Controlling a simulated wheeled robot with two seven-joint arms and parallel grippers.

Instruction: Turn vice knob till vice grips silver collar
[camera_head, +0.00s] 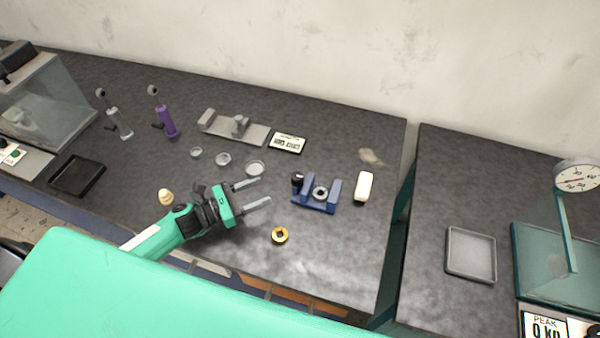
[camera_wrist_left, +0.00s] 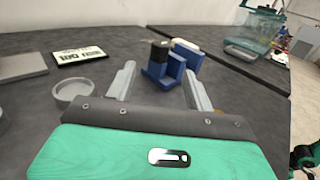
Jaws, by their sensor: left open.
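The blue vice (camera_head: 316,205) stands on the dark bench, right of my left gripper. Its black knob (camera_head: 297,179) is at its left end. The silver collar (camera_head: 320,193) sits between the vice's upright jaws; whether they touch it I cannot tell. In the left wrist view the blue vice (camera_wrist_left: 165,75) and black knob (camera_wrist_left: 159,50) lie ahead, beyond the fingers; the collar is hidden there. My left gripper (camera_head: 258,194) is open and empty, apart from the vice, and its fingers also show in the left wrist view (camera_wrist_left: 160,90).
A gold ring (camera_head: 280,235) lies in front of the vice, a cream block (camera_head: 364,187) to its right. Silver rings (camera_head: 255,168) and a display (camera_head: 288,143) lie behind my gripper. A gap (camera_head: 400,215) separates this bench from the right one.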

